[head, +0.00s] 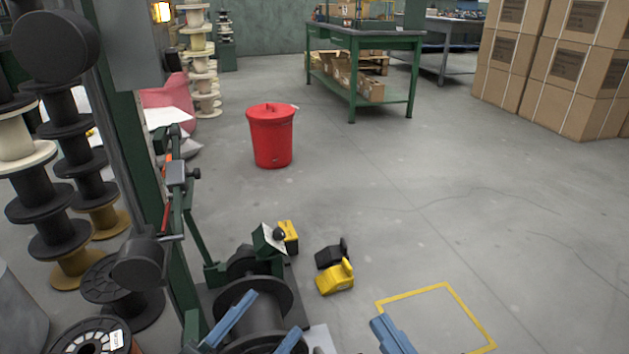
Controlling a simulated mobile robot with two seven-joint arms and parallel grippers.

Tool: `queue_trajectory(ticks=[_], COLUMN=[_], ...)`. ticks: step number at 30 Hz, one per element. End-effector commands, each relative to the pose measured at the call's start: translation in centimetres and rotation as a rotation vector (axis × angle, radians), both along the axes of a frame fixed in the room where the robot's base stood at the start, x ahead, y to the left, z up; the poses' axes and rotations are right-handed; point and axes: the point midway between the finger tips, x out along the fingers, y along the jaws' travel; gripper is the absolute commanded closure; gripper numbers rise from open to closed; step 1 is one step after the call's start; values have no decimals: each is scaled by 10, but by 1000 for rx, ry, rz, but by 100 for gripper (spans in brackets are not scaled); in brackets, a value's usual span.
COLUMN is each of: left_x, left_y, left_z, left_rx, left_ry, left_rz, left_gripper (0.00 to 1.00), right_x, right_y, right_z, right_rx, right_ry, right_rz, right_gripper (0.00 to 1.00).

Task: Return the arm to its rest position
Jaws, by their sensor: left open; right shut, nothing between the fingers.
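My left gripper (277,312) is at the bottom of the head view, its two blue fingers spread apart with nothing seen held between them. Its fingers overlap the dark spool (262,310) on the green machine in the picture; I cannot tell how far apart they are in depth. My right gripper (383,326) is at the bottom edge, right of the left one, with its blue fingers together and empty. Most of both arms is out of the frame.
A green post (145,180) and stacked dark spools (65,190) stand at left. Yellow and black pedals (336,278) lie beside the machine. A red bin (271,135), a green workbench (365,40) and cardboard boxes (560,65) stand farther back. The floor at right is clear.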

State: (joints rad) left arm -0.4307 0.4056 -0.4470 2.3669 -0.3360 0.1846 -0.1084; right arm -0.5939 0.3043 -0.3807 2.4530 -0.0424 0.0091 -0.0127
Motion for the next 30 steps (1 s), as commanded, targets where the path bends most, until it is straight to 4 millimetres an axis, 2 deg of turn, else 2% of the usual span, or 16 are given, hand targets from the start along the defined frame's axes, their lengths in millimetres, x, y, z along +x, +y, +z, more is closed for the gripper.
queue_trajectory(ticks=[1, 5, 6, 7, 19, 30], left_x=[0, -2, -1, 1, 13, 6], left_y=[9, 28, 31, 30, 41, 62], left_z=[-3, -17, -13, -4, 34, 73], left_rx=[-96, -324, -359, -343, -272, -200], left_ry=[124, 411, 463, 463, 661, 929], left_rz=[21, 55, 62, 66, 175, 310], left_gripper=[49, 49, 49, 49, 49, 49], right_x=[0, -1, 0, 1, 13, 6], right_y=[0, 0, 0, -1, -13, -34], right_z=[0, -2, 5, 13, 52, 91], right_rx=[0, -2, -4, -10, -80, -154], right_ry=[5, 16, 24, 40, 263, 552], right_rz=[-1, -2, -5, -9, -68, -139], right_gripper=[100, 100, 100, 100, 100, 100])
